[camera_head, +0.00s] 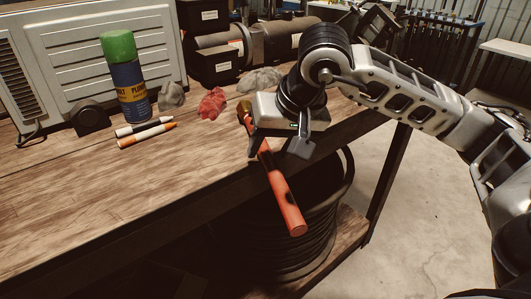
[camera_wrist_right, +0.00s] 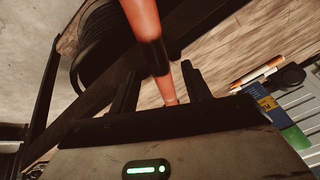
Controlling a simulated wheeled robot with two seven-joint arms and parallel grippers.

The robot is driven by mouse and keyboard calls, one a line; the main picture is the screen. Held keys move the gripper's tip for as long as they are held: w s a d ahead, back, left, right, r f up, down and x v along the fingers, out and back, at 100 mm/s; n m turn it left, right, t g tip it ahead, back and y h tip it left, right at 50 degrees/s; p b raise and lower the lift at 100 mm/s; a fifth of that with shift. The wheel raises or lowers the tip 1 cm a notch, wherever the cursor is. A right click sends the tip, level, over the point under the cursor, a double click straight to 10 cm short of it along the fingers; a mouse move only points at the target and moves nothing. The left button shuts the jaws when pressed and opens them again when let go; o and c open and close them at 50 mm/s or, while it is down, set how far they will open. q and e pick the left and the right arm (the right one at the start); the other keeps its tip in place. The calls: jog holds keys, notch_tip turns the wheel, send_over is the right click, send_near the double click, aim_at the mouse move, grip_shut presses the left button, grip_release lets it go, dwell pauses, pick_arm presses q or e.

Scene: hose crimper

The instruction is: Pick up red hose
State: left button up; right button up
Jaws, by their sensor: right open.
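The red hose (camera_head: 283,196) is an orange-red tube with a dark band. It lies over the front edge of the workbench, its near end sticking out past the edge. Its far end shows a yellowish fitting, partly behind my right gripper. My right gripper (camera_head: 278,150) is open above the hose, one finger on each side of it in the picture. In the right wrist view the hose (camera_wrist_right: 143,20) runs between the two spread fingers (camera_wrist_right: 162,85). I cannot tell whether a finger touches it. My left gripper is not in view.
On the wooden workbench (camera_head: 80,200) stand a green-capped spray can (camera_head: 126,80), two markers (camera_head: 146,134), a red rag (camera_head: 213,103) and grey rags (camera_head: 260,79). Coiled black hose (camera_head: 310,225) sits below the bench. The bench's front left is clear.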

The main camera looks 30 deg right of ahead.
jog(key=shift+w+a+f, duration=0.1)
jog(key=shift+w+f, duration=0.2)
jog(key=shift+f, duration=0.3)
jog(key=shift+r, duration=0.1)
grip_shut()
